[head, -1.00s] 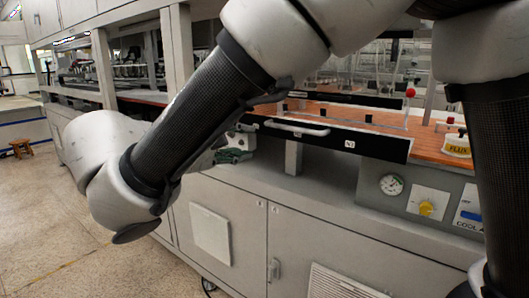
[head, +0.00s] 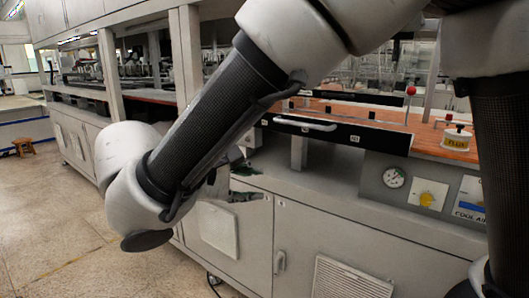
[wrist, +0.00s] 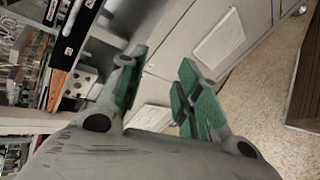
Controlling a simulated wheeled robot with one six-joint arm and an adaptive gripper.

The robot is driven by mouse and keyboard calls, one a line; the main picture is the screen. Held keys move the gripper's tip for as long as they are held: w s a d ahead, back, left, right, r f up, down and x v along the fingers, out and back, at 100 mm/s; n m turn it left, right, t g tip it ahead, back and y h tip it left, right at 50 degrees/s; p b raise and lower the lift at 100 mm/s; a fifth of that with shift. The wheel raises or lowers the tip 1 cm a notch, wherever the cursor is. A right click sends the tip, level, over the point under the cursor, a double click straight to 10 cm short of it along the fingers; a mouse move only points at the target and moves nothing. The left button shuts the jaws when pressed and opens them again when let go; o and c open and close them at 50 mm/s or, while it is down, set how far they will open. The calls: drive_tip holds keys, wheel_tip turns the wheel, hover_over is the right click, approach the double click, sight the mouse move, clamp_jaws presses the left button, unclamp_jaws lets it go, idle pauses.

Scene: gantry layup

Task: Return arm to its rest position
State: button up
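My arm (head: 215,115) reaches across the head view, bent, with its elbow end low at the left. My gripper (wrist: 160,82) shows in the wrist view with its two green-padded fingers spread apart and nothing between them. In the head view my gripper (head: 244,182) is partly hidden behind my arm, in front of the grey bench. I cannot tell its exact distance from the bench.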

drive_tip(key=s+d+f+m+g+y, duration=0.15)
drive_tip(key=d+g, duration=0.25)
drive_tip(key=d, duration=0.5)
drive_tip(key=d+f+m+g+y, duration=0.2)
drive_tip(key=d+f+g+y, duration=0.15)
drive_tip(key=d, duration=0.55)
drive_tip(key=s+d+r+m+y, duration=0.1)
drive_tip(key=s+d+m, duration=0.1)
drive_tip(key=d, duration=0.5)
drive_tip(key=s+d+r+m+t, duration=0.1)
drive_tip(key=s+d+r+m, duration=0.1)
drive_tip(key=d+m, duration=0.3)
drive_tip(key=s+d+r+m+t+y, duration=0.1)
drive_tip(key=s+d+r+m, duration=0.1)
drive_tip(key=d, duration=0.8)
drive_tip(key=shift+s+m+y, duration=0.3)
drive_tip(key=shift+s+m, duration=0.3)
drive_tip(key=shift+m, duration=0.55)
